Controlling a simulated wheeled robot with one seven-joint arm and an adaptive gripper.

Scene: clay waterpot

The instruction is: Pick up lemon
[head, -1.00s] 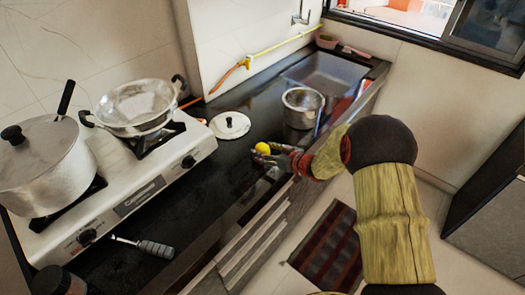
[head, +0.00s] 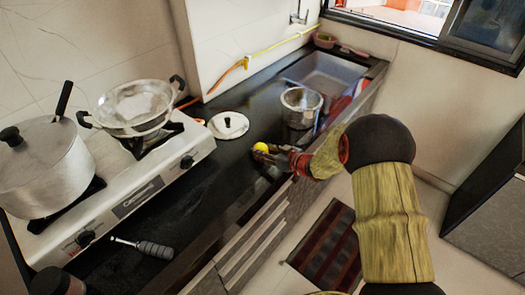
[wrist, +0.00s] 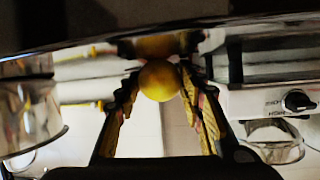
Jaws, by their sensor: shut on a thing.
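The yellow lemon (head: 260,148) is at the front part of the black counter, between the stove and the sink. My gripper (head: 266,153) reaches it from the right. In the wrist view the lemon (wrist: 159,80) sits between the two fingertips (wrist: 158,84), which close on it from both sides. The wrist view looks upside down, with the dark counter along the top and a yellow reflection of the lemon on it. I cannot tell whether the lemon touches the counter.
A round lid (head: 228,125) lies behind the lemon, and a steel pot (head: 301,107) stands to its right by the sink (head: 330,78). The white stove (head: 130,195) with a pan (head: 138,105) and a lidded pot (head: 45,165) is at left. A dark-handled tool (head: 150,247) lies at the front.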

